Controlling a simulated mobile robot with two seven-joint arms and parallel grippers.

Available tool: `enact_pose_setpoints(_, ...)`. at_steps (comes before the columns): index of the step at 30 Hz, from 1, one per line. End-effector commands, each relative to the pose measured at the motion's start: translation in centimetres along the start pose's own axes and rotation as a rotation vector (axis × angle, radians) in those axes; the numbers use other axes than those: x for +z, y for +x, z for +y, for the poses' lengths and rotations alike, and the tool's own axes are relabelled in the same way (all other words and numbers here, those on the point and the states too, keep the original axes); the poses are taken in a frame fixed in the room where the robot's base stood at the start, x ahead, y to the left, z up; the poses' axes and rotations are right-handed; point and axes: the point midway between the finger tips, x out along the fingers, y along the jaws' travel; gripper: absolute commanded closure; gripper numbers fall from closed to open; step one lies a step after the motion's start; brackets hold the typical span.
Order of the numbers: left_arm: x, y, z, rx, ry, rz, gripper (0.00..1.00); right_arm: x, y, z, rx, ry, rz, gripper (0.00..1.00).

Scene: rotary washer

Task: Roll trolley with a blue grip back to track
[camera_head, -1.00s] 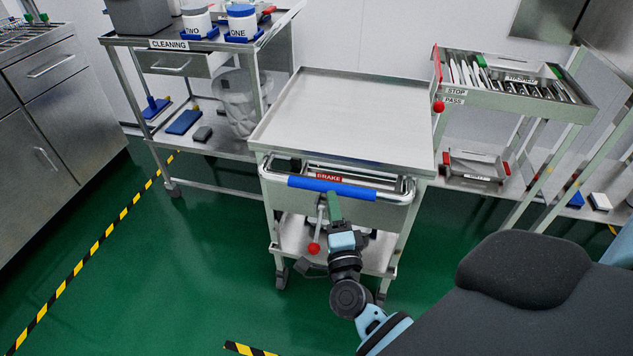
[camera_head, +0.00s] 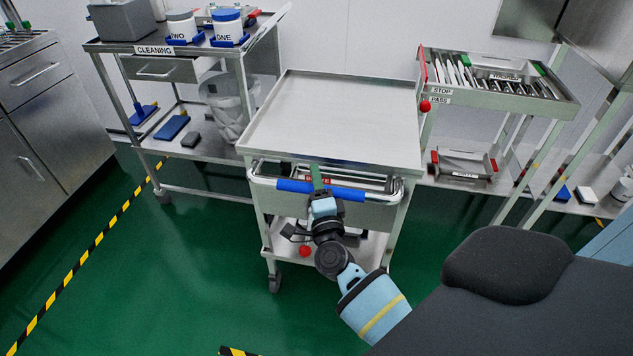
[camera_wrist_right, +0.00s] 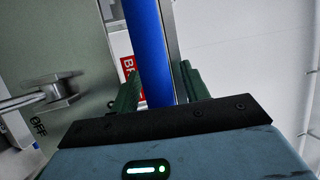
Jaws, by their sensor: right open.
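The trolley (camera_head: 335,115) is a steel cart with an empty flat top, standing in the middle of the head view. Its blue grip (camera_head: 345,194) lies along the front rail; the grip also shows in the right wrist view (camera_wrist_right: 147,40). My right gripper (camera_head: 317,180) is at the grip's middle. In the right wrist view its green fingers (camera_wrist_right: 160,85) are open, one on each side of the grip. A red-knobbed lever (camera_head: 305,251) hangs below the front rail. A red brake label (camera_wrist_right: 127,70) is beside the grip, partly hidden. My left gripper is not in view.
A cleaning cart (camera_head: 155,48) with two labelled tubs stands close on the trolley's left. A rack track marked stop and pass (camera_head: 500,95) stands at the right. Yellow-black tape (camera_head: 95,245) marks the green floor, which is free at front left.

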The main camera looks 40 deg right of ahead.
Motion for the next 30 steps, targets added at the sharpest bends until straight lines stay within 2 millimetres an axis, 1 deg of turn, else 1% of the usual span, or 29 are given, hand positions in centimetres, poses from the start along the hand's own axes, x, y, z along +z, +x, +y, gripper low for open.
enact_pose_setpoints(3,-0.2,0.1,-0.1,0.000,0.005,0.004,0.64,0.0,0.0,0.0,0.000,0.000,0.000,0.54)
enact_pose_setpoints(4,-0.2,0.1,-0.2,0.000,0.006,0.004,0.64,0.0,0.0,0.0,0.000,0.000,0.000,0.57)
enact_pose_setpoints(14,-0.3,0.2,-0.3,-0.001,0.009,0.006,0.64,0.0,0.0,0.0,0.000,0.000,0.000,1.00)
enact_pose_setpoints(23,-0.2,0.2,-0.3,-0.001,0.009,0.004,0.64,-0.1,0.2,0.1,0.000,-0.001,0.000,1.00)
enact_pose_setpoints(26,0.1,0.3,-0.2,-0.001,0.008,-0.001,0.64,-0.4,0.9,0.2,-0.001,-0.001,0.001,1.00)
enact_pose_setpoints(30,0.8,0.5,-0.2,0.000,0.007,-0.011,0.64,-1.2,2.7,0.7,-0.003,-0.003,0.002,1.00)
